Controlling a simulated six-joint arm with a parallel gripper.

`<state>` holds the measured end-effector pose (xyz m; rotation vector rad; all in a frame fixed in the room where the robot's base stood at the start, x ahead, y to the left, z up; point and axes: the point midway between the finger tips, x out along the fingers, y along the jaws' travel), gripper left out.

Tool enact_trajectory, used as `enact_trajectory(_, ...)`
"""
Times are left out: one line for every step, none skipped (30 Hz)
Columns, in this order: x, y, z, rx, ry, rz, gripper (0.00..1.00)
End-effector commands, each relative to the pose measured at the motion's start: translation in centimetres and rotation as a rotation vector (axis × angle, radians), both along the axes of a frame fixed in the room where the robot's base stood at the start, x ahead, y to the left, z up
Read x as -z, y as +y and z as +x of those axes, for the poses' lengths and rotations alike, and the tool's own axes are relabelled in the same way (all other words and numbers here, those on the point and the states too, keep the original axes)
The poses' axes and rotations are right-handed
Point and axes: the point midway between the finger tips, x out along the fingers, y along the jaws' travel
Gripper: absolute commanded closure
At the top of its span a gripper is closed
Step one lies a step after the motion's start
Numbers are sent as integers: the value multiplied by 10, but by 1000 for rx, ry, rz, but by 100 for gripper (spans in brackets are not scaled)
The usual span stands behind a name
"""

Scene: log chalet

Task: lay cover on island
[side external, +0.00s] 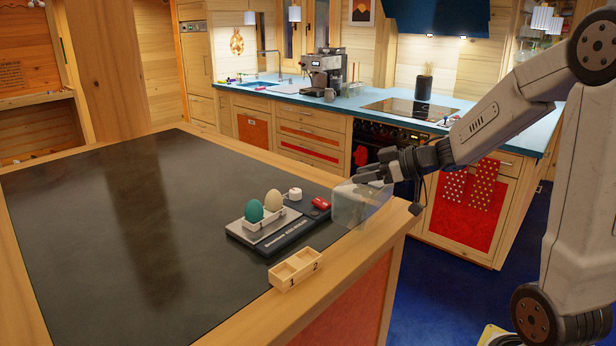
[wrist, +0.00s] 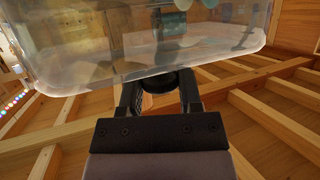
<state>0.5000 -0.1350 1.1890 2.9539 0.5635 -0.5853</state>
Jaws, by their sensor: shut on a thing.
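The cover (side external: 362,204) is a clear, box-like lid. My gripper (side external: 372,178) holds it at the right edge of the island (side external: 90,230), which has a dark top and wooden rim. In the side view I cannot tell whether the cover touches the island. In the wrist view the cover (wrist: 90,62) fills the top of the picture. There my gripper (wrist: 160,95) is shut on the cover's dark round knob (wrist: 168,82). Part of the knob is hidden by the fingers.
On the island stands a flat appliance (side external: 262,244) with a green egg (side external: 254,211) and a beige egg (side external: 273,199). A two-part wooden tray (side external: 296,268) sits in front. The island's left side is bare.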

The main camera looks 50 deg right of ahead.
Motion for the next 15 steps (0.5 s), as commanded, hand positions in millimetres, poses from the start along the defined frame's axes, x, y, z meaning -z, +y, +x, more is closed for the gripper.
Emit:
enact_trajectory(0,0,0,0,-1,0,100)
enact_trajectory(1,0,0,0,0,0,100)
enact_trajectory(2,0,0,-1,0,0,100)
enact_trajectory(4,0,0,-1,1,1,100)
enact_trajectory(7,0,0,0,2,2,100)
enact_trajectory(10,0,0,0,4,3,100)
enact_trajectory(14,0,0,1,3,3,100)
enact_trajectory(17,0,0,1,4,4,100)
enact_trajectory(21,0,0,0,4,3,100)
enact_trajectory(24,0,0,0,4,4,100)
enact_trajectory(27,0,0,1,2,3,100)
enact_trajectory(31,0,0,1,2,3,100)
enact_trajectory(34,0,0,-1,3,3,100)
enact_trajectory(36,0,0,0,3,1,100)
enact_trajectory(38,0,0,1,2,2,100)
